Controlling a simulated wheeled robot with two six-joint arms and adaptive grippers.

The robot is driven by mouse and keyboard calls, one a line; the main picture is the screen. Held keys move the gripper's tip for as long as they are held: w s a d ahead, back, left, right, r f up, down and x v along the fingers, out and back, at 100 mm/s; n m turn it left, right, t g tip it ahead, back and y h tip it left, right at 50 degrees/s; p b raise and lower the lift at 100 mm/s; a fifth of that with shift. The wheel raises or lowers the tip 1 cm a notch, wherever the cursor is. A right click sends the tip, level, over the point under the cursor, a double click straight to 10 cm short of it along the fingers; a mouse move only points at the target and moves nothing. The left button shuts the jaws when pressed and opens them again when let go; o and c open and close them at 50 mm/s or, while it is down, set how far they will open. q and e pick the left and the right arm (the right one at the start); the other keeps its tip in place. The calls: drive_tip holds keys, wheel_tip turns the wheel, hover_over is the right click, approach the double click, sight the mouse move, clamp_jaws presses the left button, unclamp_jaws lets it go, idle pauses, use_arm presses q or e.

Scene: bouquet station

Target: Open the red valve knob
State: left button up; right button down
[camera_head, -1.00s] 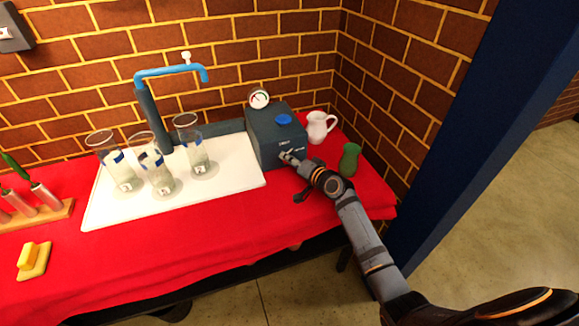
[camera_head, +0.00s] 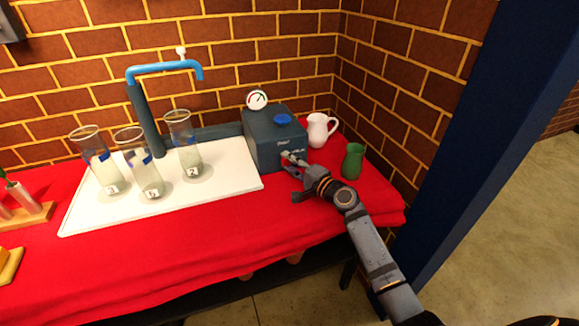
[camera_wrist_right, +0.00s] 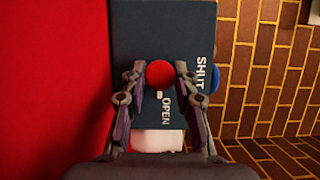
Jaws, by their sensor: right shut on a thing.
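The red valve knob (camera_wrist_right: 160,74) is on the front face of the dark blue-grey valve box (camera_head: 270,152), which stands at the back right of the table. In the right wrist view the knob sits between the two fingers of my right gripper (camera_wrist_right: 159,84), which is shut on it. A small white mark on the knob's lower edge faces the OPEN label; SHUT is printed higher at the right. In the head view my right gripper (camera_head: 292,163) is at the box front and hides the knob. My left gripper is out of view.
Three numbered glass vases (camera_head: 139,165) stand on a white tray (camera_head: 232,170) under a blue tap (camera_head: 165,68). A gauge (camera_head: 257,99) and blue knob (camera_head: 283,119) top the box. A white jug (camera_head: 318,130) and green vase (camera_head: 352,162) stand close to my right arm.

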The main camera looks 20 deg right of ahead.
idle(0.5)
drive_tip(key=c, duration=1)
unclamp_jaws()
drive_tip(key=shift+c, duration=0.2)
drive_tip(key=v, duration=1.2)
drive_tip(key=shift+f, duration=0.1)
